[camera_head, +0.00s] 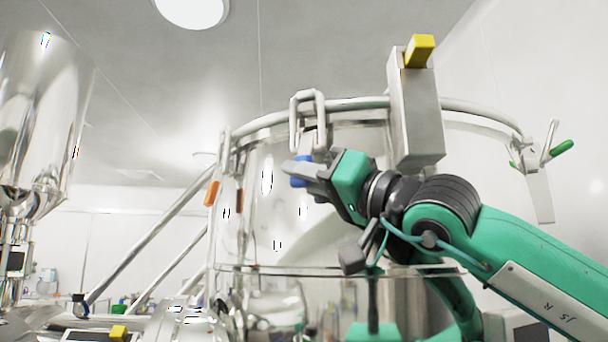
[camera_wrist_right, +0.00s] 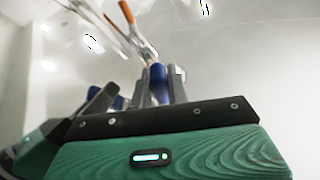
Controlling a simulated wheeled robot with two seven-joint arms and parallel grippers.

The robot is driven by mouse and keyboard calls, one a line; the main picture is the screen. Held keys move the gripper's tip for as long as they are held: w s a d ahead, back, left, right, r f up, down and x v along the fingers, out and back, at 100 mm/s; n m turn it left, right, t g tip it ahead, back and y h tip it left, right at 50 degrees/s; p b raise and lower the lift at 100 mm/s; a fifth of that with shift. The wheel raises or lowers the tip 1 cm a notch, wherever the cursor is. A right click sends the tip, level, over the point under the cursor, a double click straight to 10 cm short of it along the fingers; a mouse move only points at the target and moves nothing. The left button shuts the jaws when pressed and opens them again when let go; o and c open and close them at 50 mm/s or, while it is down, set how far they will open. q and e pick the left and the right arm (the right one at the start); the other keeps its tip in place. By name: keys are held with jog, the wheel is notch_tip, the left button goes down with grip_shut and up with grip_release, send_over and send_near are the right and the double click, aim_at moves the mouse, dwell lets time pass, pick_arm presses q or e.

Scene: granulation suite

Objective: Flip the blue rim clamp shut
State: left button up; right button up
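The blue rim clamp has a steel loop (camera_head: 308,108) at the rim of the polished steel vessel (camera_head: 262,185). Its blue handle (camera_head: 298,182) is below the loop, partly hidden by my right gripper (camera_head: 300,170). In the right wrist view the blue handle (camera_wrist_right: 157,78) stands between the two grey fingers of my right gripper (camera_wrist_right: 158,88), which look closed against its sides. A second blue patch (camera_wrist_right: 119,102) beside a dark shape shows at left; I cannot tell whether it is a reflection. How far the clamp is closed is unclear. My left gripper is not in view.
An orange-handled clamp (camera_head: 211,193) is on the rim at left and a green-handled clamp (camera_head: 561,149) at right. A steel block with a yellow top (camera_head: 420,50) stands above my right wrist. A steel hopper (camera_head: 45,120) is at far left.

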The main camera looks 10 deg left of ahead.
jog(key=o, duration=0.4)
jog(key=shift+o, duration=0.2)
jog(key=shift+s+d+f, duration=0.1)
jog(key=shift+d+f, duration=0.1)
jog(key=shift+d, duration=0.1)
jog(key=b+v, duration=0.4)
jog(key=v, duration=0.9)
